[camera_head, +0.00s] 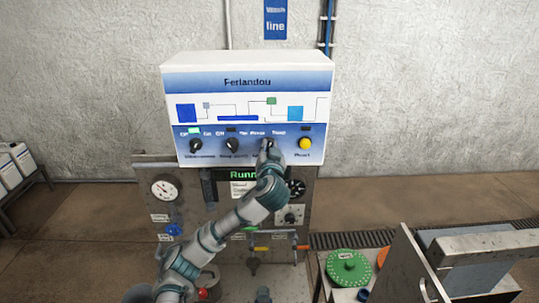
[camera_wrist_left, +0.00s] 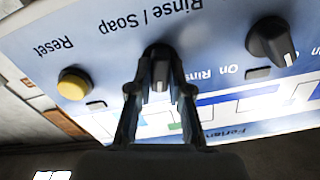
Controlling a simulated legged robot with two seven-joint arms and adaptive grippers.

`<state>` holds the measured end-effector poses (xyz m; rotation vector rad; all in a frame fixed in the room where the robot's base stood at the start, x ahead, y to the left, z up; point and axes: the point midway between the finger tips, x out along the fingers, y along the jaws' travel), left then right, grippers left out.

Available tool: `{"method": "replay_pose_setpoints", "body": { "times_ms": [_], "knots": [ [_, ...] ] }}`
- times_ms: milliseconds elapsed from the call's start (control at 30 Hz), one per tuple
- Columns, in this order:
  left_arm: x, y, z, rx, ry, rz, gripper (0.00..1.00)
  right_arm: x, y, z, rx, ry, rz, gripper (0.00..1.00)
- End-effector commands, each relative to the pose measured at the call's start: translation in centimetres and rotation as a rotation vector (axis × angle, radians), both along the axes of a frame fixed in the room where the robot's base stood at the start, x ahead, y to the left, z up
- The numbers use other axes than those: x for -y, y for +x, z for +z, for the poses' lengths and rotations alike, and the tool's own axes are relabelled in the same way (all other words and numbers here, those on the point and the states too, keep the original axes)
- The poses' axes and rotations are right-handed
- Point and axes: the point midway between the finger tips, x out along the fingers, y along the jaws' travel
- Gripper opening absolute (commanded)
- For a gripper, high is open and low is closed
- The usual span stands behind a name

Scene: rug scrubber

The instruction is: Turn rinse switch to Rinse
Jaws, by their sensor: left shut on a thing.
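The rinse switch (camera_wrist_left: 158,80) is a black knob with a pale pointer line on the sloped white and blue control panel (camera_head: 246,82). In the wrist view it sits by the upside-down label "Rinse / Soap", its line pointing down the picture. My left gripper (camera_head: 267,148) is at this knob, the third from the left, and hides most of it in the head view. In the left wrist view the gripper's two dark fingers (camera_wrist_left: 158,60) are shut on the knob from both sides. My right gripper is not in view.
A yellow Reset button (camera_head: 305,143) is just right of the knob. Two other black knobs (camera_head: 232,145) (camera_head: 196,146) are to its left, with a lit green lamp (camera_head: 194,130) above. Below are a gauge (camera_head: 164,188) and valves. A green disc (camera_head: 348,268) lies lower right.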

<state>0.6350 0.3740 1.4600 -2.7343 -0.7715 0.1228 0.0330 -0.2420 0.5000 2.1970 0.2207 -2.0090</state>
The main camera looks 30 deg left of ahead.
Motion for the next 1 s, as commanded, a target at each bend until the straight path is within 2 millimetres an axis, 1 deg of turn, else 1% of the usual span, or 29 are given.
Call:
{"method": "replay_pose_setpoints", "body": {
  "times_ms": [33, 100, 400, 700, 1000],
  "knots": [
    [0.1, 0.1, -0.7, 0.019, -0.039, -0.003, 0.00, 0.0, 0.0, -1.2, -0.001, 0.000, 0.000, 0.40],
    [0.1, 0.1, -0.7, 0.054, -0.095, -0.003, 0.00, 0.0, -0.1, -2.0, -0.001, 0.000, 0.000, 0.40],
    [0.0, 0.0, -0.5, 0.201, -0.338, -0.002, 0.00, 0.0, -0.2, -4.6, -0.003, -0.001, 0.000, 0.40],
    [-0.1, -0.1, -0.4, 0.330, -0.549, 0.000, 0.00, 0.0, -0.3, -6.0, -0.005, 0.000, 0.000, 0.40],
    [-0.2, -0.2, -0.2, 0.412, -0.679, 0.002, 0.00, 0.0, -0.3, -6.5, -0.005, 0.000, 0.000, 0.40]
  ]
}}
